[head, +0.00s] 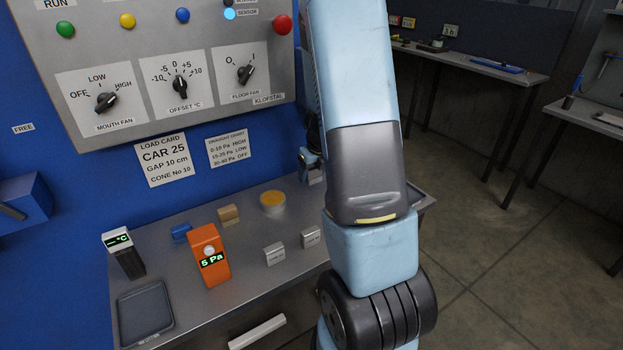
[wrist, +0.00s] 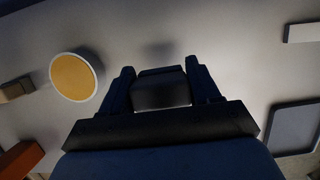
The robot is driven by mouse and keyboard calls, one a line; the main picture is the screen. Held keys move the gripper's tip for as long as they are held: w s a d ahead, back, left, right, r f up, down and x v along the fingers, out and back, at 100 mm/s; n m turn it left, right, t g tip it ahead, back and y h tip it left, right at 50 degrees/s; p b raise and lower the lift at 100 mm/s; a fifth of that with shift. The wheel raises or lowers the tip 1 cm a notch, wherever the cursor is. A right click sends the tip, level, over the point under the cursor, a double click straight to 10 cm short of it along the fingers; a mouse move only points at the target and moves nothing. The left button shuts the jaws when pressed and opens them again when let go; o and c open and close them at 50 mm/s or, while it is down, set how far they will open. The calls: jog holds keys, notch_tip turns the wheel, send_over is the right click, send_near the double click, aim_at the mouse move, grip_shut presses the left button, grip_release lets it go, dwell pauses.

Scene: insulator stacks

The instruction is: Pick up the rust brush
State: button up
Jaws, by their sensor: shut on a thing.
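In the wrist view my gripper (wrist: 162,78) is shut on a dark grey, block-shaped thing, taken here as the rust brush (wrist: 162,92). The brush sits between the two fingers, and its bristles cannot be made out. A soft shadow lies on the metal top just beyond it; the gap beneath cannot be judged. In the head view my arm hides the brush, and only part of the wrist shows at the arm's left edge, over the back right of the bench.
A round yellow-topped tin (head: 272,202) is left of my gripper in the wrist view (wrist: 73,77). The metal bench (head: 165,275) also holds a wooden block (head: 229,214), an orange meter (head: 210,256) and small grey blocks (head: 274,254). A control panel (head: 170,65) stands above.

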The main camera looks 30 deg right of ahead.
aim_at(312, 176)
jog(key=s+r, duration=0.1)
jog(key=r, duration=0.1)
jog(key=s+a+r, duration=0.1)
jog(key=s+r, duration=0.1)
jog(key=shift+s+r, duration=0.2)
jog(key=s+a+r, duration=0.2)
jog(key=s+r, duration=0.1)
jog(key=s, duration=0.5)
jog(key=shift+s+a+r, duration=0.25)
jog(key=shift+s+r, duration=0.1)
jog(key=shift+r, duration=0.05)
jog(key=o, duration=0.6)
jog(key=c, duration=0.4)
jog(key=shift+s, duration=0.15)
